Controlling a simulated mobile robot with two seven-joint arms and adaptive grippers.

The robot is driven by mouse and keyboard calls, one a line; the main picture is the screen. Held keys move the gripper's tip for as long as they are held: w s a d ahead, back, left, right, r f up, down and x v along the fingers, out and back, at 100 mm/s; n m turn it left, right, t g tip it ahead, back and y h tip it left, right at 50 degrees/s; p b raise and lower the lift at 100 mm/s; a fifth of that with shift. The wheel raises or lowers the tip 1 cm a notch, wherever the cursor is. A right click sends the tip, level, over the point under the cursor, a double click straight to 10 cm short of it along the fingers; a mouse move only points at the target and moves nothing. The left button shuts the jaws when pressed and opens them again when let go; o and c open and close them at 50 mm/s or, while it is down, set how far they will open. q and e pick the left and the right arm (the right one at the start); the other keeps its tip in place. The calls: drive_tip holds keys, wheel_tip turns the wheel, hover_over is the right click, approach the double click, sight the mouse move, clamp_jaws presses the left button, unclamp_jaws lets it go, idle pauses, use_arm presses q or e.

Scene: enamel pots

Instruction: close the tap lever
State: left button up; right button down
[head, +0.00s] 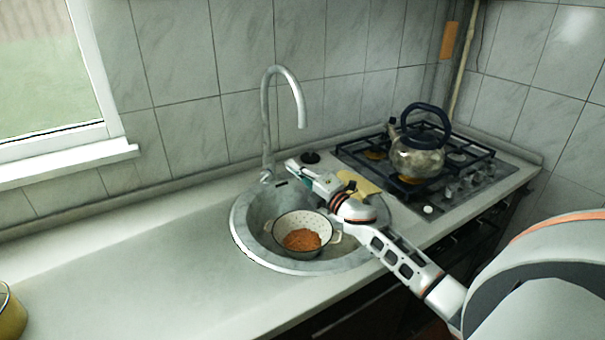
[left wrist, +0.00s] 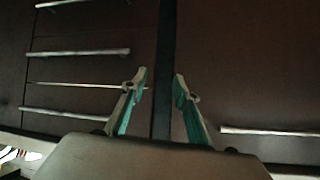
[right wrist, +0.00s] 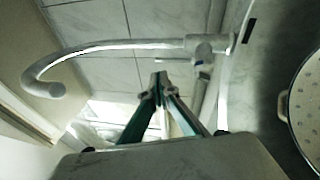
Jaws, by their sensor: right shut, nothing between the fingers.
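The grey tap (head: 267,125) stands behind the sink, its spout arching to the right. In the right wrist view the tap (right wrist: 110,47) lies across the upper left. A short thin bar at its base, which looks like the lever (right wrist: 171,62), shows just beyond my right fingertips; I cannot tell whether they touch. In the head view the lever is too small to make out. My right gripper (head: 291,166) is shut and empty, just right of the tap's base; its fingertips (right wrist: 160,78) meet in the right wrist view. My left gripper (left wrist: 160,78) is open and empty before dark cabinet fronts.
A white colander (head: 288,222) with orange-brown food sits in the round sink (head: 250,245), below my right arm. A kettle (head: 417,160) stands on the gas hob (head: 478,178) at right. Drawer handles (left wrist: 80,52) face my left gripper.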

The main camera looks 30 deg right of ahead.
drive_tip(key=v, duration=0.3)
drive_tip(key=m+g+b, duration=0.2)
drive_tip(key=b, duration=0.1)
approach(266, 155)
drive_tip(key=w+a+r, duration=0.1)
drive_tip(key=w+a, duration=0.2)
drive_tip(key=a, duration=0.2)
drive_tip(key=shift+h, duration=0.3)
drive_tip(key=w+d, duration=0.2)
drive_tip(key=w, duration=0.1)
drive_tip(key=shift+w+d+r, duration=0.1)
drive_tip(key=shift+w+d, duration=0.1)
drive_tip(key=shift+d, duration=0.1)
idle(0.4)
